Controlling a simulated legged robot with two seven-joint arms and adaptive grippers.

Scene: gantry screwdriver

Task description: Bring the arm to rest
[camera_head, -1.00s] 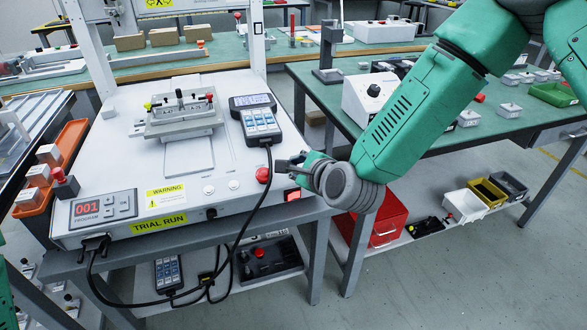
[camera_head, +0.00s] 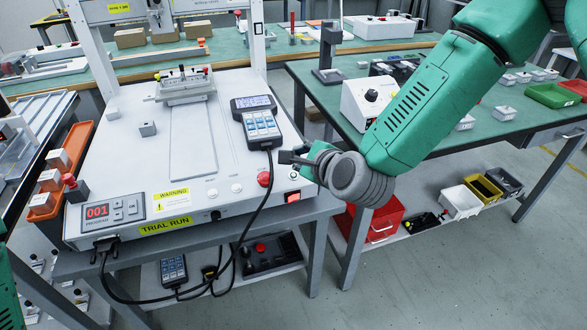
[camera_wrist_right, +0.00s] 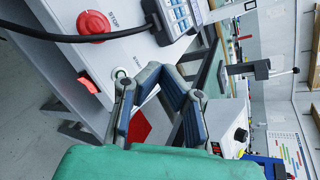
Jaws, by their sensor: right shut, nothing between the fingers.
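My right gripper (camera_head: 284,157) is shut and empty. It is above the right front part of the white gantry machine (camera_head: 140,185), near the red stop button (camera_head: 264,179). In the right wrist view, the shut fingers (camera_wrist_right: 162,108) show in front of the machine's right edge, with the red stop button (camera_wrist_right: 92,24) to their upper left. The right arm (camera_head: 420,100) reaches in from the upper right. Only a green piece of my left arm shows at the left edge; its gripper is out of view.
A handheld controller (camera_head: 257,122) with a black cable sits on the machine. The fixture carriage (camera_head: 185,90) is at the back of its slide. A green table (camera_head: 490,95) with small boxes stands right. A red bin (camera_head: 378,222) is below. The floor at lower right is clear.

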